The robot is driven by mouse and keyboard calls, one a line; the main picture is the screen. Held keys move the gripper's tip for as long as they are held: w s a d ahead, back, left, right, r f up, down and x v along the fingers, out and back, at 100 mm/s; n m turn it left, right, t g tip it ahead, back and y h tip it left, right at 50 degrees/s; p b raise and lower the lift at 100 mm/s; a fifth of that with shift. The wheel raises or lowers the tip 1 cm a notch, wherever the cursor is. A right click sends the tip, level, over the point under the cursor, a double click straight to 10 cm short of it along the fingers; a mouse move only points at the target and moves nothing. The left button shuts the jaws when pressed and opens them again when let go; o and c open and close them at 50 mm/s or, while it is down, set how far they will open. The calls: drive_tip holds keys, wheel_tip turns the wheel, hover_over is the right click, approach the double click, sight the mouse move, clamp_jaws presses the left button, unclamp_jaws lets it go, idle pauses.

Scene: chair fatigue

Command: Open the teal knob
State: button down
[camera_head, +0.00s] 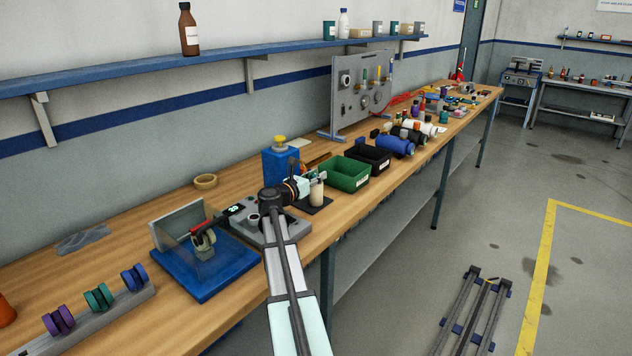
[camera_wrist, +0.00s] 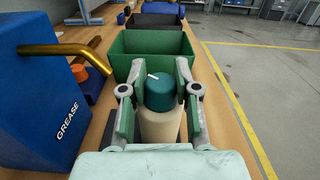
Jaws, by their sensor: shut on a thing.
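The teal knob (camera_wrist: 160,92) is a round cap with a white mark on its top. It sits on an upright cream cylinder (camera_wrist: 161,126); in the head view the cylinder (camera_head: 317,195) stands on a dark pad at the bench's front edge. My gripper (camera_wrist: 162,84) has one finger on each side of the knob and is shut on it. In the head view my gripper (camera_head: 315,177) is at the top of the cylinder and mostly hides the knob.
A green bin (camera_head: 344,174) and a black bin (camera_head: 370,158) stand just beyond the cylinder. A blue grease dispenser (camera_wrist: 45,95) with a brass spout is close on the left.

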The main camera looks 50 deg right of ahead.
drive_tip(key=m+g+b, duration=0.1)
drive_tip(key=g, duration=0.1)
drive_tip(key=m+g+b, duration=0.1)
drive_tip(key=shift+w+d+f+m+g+y, duration=0.1)
drive_tip(key=shift+f+m+g+y, duration=0.05)
drive_tip(key=shift+m+g+y, duration=0.2)
drive_tip(key=shift+m+g, duration=0.25)
drive_tip(key=shift+g, duration=0.4)
drive_tip(key=c, duration=0.8)
unclamp_jaws()
drive_tip(key=shift+s, duration=0.2)
drive_tip(key=shift+r, duration=0.2)
